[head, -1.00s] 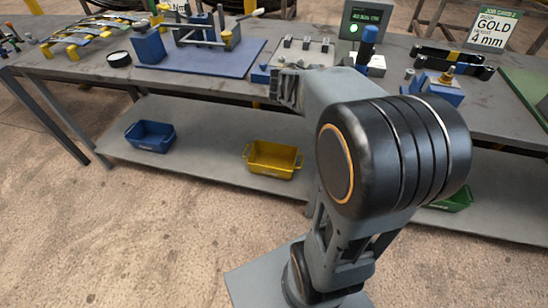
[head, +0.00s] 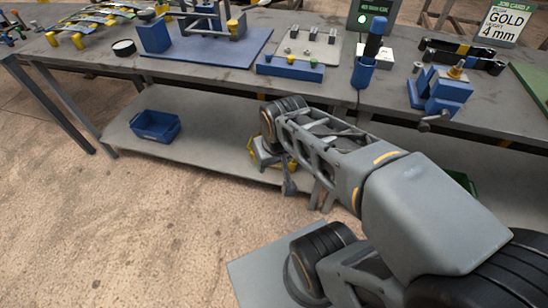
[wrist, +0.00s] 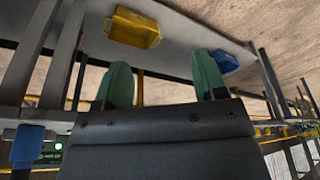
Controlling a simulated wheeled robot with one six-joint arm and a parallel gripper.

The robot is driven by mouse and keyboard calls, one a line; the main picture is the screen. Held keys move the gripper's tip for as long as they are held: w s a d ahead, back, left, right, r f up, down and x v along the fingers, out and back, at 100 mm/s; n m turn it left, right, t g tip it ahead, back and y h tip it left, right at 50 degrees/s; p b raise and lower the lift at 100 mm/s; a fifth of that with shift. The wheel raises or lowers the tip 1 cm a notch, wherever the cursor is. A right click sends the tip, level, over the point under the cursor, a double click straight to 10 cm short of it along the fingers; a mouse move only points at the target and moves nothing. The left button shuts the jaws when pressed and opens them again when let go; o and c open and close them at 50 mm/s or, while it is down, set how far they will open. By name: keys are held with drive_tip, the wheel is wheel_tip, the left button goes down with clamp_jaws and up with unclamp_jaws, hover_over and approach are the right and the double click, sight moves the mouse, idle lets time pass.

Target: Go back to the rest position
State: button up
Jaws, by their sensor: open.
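My gripper (head: 288,178) is in front of the bench, below the edge of its top. In the head view my forearm runs from the lower right toward it, and the fingers are small and partly hidden. In the wrist view my gripper's two green fingertips (wrist: 163,82) stand wide apart with nothing between them. The yellow bin (wrist: 132,28) on the lower shelf shows beyond the fingers, and the blue bin (wrist: 224,62) shows to their right. In the head view the yellow bin (head: 256,158) is mostly hidden behind my wrist.
The grey bench top (head: 215,78) carries a blue fixture plate (head: 195,58), a pin block (head: 290,66), a blue holder with a tool (head: 364,72) and a blue clamp (head: 440,92). The lower shelf (head: 200,145) sits under it. The floor at left is clear.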

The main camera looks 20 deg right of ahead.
drive_tip(key=shift+r, duration=0.1)
wheel_tip(320, 180, up, 18)
drive_tip(key=p, duration=1.6)
drive_tip(key=shift+s+a+t+p, duration=0.15)
drive_tip(key=shift+a+t+p, duration=0.15)
drive_tip(key=shift+a+p, duration=0.05)
